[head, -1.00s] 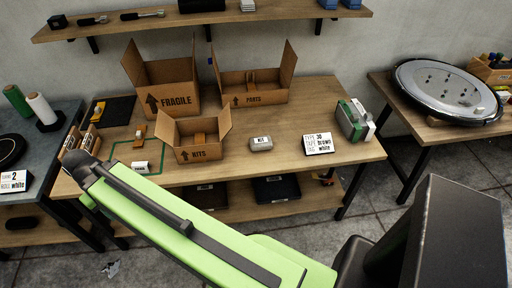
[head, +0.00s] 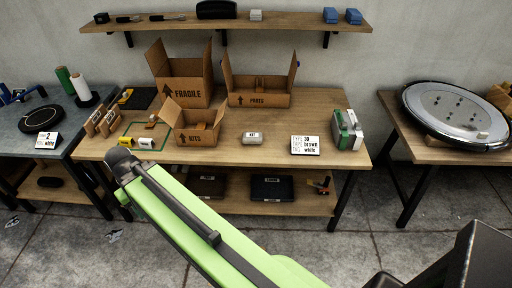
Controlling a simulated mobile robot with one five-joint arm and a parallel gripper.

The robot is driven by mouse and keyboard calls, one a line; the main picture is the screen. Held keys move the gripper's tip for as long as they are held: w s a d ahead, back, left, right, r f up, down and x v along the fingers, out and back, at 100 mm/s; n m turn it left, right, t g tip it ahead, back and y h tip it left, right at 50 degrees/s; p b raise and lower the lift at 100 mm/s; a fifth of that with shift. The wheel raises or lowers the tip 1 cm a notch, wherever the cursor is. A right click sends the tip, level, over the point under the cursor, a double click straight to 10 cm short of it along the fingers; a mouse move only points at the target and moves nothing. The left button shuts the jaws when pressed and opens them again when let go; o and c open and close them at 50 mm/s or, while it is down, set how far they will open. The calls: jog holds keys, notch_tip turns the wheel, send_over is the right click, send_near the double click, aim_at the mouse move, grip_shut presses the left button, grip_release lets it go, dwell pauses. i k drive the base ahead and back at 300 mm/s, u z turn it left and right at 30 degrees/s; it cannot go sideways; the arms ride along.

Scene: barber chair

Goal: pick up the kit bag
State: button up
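The kit bag (head: 252,138) is a small pale grey packet with a dark "KIT" label. It lies flat on the middle wooden table (head: 270,151), between the open KITS box (head: 196,139) on its left and a white sign card (head: 305,145) on its right. Nothing touches it. My green arm crosses the lower part of the head view, in front of the table. My gripper is not in view, so its state and its distance from the bag are hidden.
FRAGILE (head: 186,92) and PARTS (head: 258,99) boxes stand behind. A green-and-white case (head: 347,131) stands at the table's right end. A yellow item (head: 125,141) and a white roll (head: 146,142) lie at the left front. A shelf (head: 240,22) hangs above. Table around the bag is clear.

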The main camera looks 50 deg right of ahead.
aim_at(249, 138)
jog(key=z, duration=0.15)
jog(key=i, duration=1.4)
jog(key=u, duration=0.1)
